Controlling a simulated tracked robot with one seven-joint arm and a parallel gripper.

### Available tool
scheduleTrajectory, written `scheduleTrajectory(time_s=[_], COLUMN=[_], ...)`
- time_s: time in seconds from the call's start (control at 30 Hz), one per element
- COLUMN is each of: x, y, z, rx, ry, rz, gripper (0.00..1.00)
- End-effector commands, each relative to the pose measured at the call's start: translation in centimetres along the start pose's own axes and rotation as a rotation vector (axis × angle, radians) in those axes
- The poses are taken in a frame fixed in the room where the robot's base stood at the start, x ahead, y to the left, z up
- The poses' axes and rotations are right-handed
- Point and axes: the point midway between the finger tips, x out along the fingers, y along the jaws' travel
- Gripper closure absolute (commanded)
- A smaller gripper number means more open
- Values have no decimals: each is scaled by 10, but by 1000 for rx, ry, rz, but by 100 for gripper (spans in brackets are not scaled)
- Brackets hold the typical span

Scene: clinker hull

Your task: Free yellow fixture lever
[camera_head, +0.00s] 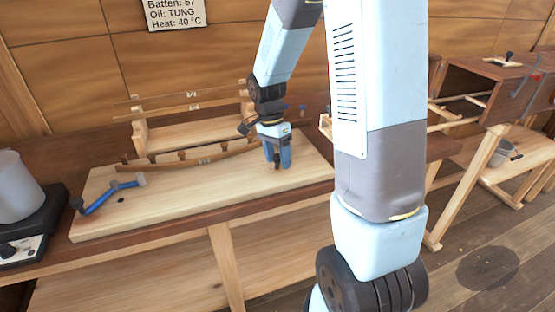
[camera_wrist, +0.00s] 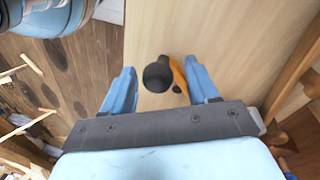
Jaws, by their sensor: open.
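The yellow fixture lever (camera_wrist: 179,74) shows in the wrist view as a short orange-yellow bar beside a dark round knob or pivot (camera_wrist: 157,77) on the pale board. My gripper (camera_wrist: 160,67) is open, with one blue finger on either side of the knob and lever. The right finger is very close to the yellow bar; I cannot tell if they touch. In the head view my gripper (camera_head: 277,162) points down over the right part of the wooden board (camera_head: 170,205). There the yellow lever is hidden behind the fingers.
A curved wooden batten (camera_head: 215,156) runs along the board behind my gripper. A grey pot (camera_head: 17,188) stands on a heater at far left. The board's front middle is clear.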

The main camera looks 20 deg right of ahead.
Motion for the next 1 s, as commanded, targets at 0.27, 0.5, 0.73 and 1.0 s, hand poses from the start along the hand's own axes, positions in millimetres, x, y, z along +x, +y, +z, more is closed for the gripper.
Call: scheduleTrajectory(time_s=[0.27, 0.5, 0.73, 1.0], x=[10, 10, 10, 10], y=[0, 0, 0, 1], z=[0, 0, 0, -1], rx=[0, 0, 1, 2], ry=[0, 0, 0, 0], rz=[0, 0, 0, 1], gripper=[41, 47, 69, 94])
